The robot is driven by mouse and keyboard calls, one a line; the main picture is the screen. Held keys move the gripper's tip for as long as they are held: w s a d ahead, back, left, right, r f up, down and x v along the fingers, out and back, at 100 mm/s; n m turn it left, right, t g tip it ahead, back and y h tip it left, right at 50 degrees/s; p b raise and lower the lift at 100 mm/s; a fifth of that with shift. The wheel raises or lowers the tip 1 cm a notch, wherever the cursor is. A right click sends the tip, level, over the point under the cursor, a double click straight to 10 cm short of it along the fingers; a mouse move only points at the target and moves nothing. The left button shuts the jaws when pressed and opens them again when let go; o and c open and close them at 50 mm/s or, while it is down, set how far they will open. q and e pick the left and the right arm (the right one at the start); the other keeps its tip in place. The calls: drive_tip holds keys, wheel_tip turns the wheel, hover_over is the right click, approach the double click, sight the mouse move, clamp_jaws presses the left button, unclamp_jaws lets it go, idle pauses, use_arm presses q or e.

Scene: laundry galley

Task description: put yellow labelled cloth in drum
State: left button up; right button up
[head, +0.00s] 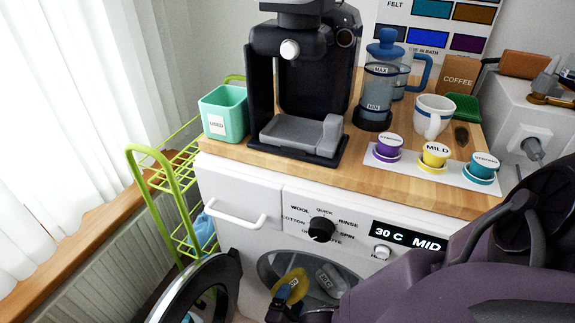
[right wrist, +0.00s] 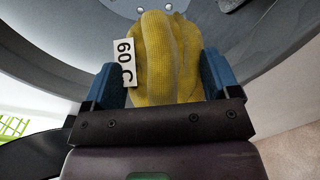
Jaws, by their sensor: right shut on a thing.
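The yellow cloth (head: 291,284) shows at the mouth of the drum (head: 268,263) in the head view. In the right wrist view the cloth (right wrist: 172,50) is bunched up, with a white label (right wrist: 125,62) reading "60C" on its left. My right gripper (head: 283,299) is shut on the cloth, its blue fingers (right wrist: 160,82) on either side. The grey drum wall (right wrist: 75,50) curves behind the cloth. A grey labelled piece (head: 330,279) lies inside the drum to the right of the cloth. My left gripper is out of view.
The round washer door (head: 205,290) stands open at the left of the opening. A green wire rack (head: 160,190) stands left of the washer. My right arm covers the lower right. The wooden counter (head: 300,174) holds a coffee machine (head: 300,90), a French press and several capsules.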

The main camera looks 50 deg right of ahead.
drive_tip(key=f, duration=0.1)
drive_tip(key=f+b, duration=0.2)
drive_tip(key=shift+s, duration=0.25)
drive_tip(key=shift+f, duration=0.45)
drive_tip(key=shift+w, duration=0.15)
drive_tip(key=shift+w+r, duration=0.15)
drive_tip(key=shift+r, duration=0.1)
drive_tip(key=o, duration=0.8)
drive_tip(key=shift+f, duration=0.1)
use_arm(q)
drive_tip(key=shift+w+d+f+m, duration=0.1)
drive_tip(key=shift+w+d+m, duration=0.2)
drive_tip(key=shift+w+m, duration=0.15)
use_arm(e)
drive_tip(key=shift+o, duration=0.3)
